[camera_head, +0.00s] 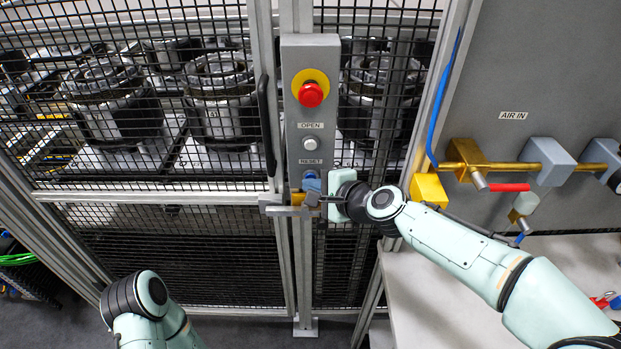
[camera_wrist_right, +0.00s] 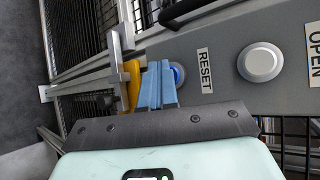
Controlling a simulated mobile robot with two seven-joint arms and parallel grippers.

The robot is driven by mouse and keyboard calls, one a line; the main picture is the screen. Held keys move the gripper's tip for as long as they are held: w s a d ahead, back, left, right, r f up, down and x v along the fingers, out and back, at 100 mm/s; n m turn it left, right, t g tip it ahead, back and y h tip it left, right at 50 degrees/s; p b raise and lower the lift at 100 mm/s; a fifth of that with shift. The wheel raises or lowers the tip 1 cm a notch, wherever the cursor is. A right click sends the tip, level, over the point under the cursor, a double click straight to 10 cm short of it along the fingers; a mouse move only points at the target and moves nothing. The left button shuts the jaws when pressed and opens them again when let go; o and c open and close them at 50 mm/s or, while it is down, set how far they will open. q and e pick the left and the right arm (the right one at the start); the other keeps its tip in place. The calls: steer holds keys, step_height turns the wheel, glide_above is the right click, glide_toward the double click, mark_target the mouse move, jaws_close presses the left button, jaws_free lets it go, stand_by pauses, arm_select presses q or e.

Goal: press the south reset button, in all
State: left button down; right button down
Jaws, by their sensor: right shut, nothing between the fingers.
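The grey control post (camera_head: 289,110) carries a RESET label (camera_head: 310,161), and just below it is the blue reset button (camera_head: 311,178). The button also shows in the wrist view (camera_wrist_right: 179,75), partly hidden behind the fingertips. My right gripper (camera_head: 313,190) is at the button, its arm coming in from the right. In the wrist view its light blue fingers (camera_wrist_right: 161,75) are shut together with nothing between them. The tips are at the button's edge; I cannot tell whether they touch it or whether it is pressed in. My left arm shows at the lower left, but its gripper does not.
Above the RESET label are a white OPEN button (camera_head: 310,143) and a red emergency stop (camera_head: 311,95). A yellow part (camera_wrist_right: 133,84) stands close beside the fingers. Mesh fencing (camera_head: 150,190) flanks the post. Brass air fittings (camera_head: 465,158) are on the right, above a pale bench (camera_head: 440,290).

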steer(key=shift+s, duration=0.8)
steer(key=s, duration=0.5)
steer(key=shift+b, duration=0.3)
stand_by(0.5)
